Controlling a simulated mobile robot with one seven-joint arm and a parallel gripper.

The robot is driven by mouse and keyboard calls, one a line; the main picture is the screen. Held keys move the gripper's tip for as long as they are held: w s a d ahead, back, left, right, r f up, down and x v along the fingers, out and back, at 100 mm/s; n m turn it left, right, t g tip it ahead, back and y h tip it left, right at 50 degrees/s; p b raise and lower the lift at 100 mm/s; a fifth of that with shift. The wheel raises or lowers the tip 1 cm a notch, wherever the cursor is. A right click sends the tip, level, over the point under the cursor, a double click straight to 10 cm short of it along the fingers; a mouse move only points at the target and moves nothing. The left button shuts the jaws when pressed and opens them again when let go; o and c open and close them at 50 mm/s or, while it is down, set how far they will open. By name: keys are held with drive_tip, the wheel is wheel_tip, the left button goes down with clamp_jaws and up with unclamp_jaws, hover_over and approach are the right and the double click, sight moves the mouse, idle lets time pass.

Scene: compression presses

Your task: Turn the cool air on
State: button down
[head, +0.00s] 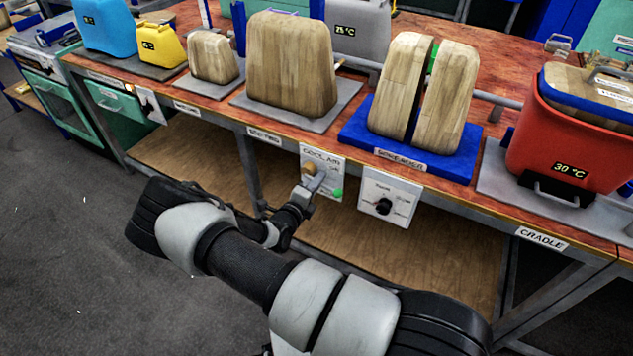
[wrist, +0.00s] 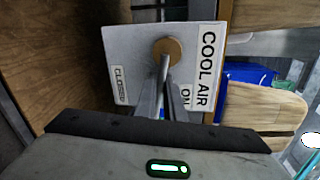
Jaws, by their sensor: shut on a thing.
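The white cool air panel (head: 333,163) hangs on the front edge of the workbench. In the wrist view the panel (wrist: 135,45) appears turned, with a CLOSED label (wrist: 120,85) at left and an ON label (wrist: 186,98) at lower right. A round brown hub (wrist: 167,48) sits on it, and a grey handle (wrist: 163,68) runs from the hub toward my gripper (wrist: 165,92). My gripper is shut on this handle, hiding its far end. In the head view my gripper (head: 308,187) is at the panel, beside a green knob or light (head: 337,193).
A white panel with a black dial (head: 383,205) hangs just right. Wooden blocks (head: 291,63) and a red 30 °C container (head: 560,150) stand on the bench. The lower wooden shelf (head: 410,255) is empty. Grey floor (head: 60,220) is clear at left.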

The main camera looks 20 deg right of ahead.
drive_tip(key=shift+s+r+n, duration=0.15)
drive_tip(key=shift+r+n, duration=0.2)
drive_tip(key=shift+n, duration=0.45)
drive_tip(key=c, duration=2.1)
unclamp_jaws()
drive_tip(key=shift+r, duration=0.1)
drive_tip(key=p+v, duration=0.2)
drive_tip(key=v, duration=1.5)
drive_tip(key=shift+a+r, duration=0.15)
drive_tip(key=shift+a, duration=0.15)
